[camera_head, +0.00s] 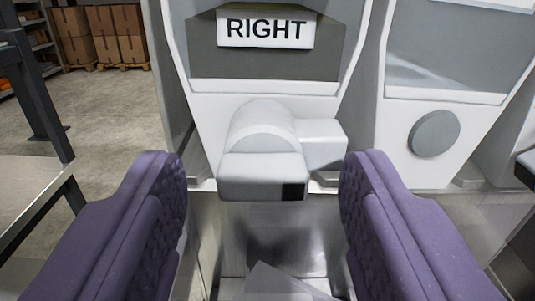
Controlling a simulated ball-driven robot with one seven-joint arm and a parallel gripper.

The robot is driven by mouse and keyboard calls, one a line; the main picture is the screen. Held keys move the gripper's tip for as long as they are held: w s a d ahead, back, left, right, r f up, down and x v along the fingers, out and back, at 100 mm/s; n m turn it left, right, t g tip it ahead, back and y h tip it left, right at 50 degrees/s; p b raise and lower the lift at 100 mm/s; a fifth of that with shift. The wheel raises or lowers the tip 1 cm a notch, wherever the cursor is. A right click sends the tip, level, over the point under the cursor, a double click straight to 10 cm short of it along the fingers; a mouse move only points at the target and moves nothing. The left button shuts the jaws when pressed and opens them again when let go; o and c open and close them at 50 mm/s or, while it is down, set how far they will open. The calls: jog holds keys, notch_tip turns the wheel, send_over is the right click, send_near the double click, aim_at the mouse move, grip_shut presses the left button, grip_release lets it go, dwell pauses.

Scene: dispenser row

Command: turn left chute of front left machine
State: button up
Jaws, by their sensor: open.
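A white dispenser (205,128) with a sign (266,29) reading "RIGHT" stands ahead in the camera_head view. A grey-white chute (262,172) with a rounded top sticks out from its lower front, with a black square at its right front corner. A pale block (322,140) shows beside it on the right. My gripper (260,178) is open, with one purple padded finger on each side of the chute in the picture. Nothing is held. I cannot tell how far the fingertips are from the chute. Which machine of the row this is cannot be told.
A second white dispenser (395,128) stands to the right, with a round grey disc (434,133) on its front. A metal table (30,190) edges in at the left. Shiny metal surfaces lie below the chute. Boxes on a pallet (103,35) stand far back left, past open floor (115,105).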

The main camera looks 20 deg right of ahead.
jog(key=shift+c, duration=0.2)
jog(key=c, duration=1)
jog(key=shift+m+b, duration=0.3)
jog(key=shift+b, duration=0.1)
jog(key=shift+f+m+b, duration=0.15)
jog(key=shift+m+b, duration=0.8)
jog(key=shift+m, duration=0.05)
jog(key=shift+m+b, duration=1.6)
jog(key=shift+m, duration=0.2)
jog(key=o, duration=1)
jog(key=shift+r, duration=0.2)
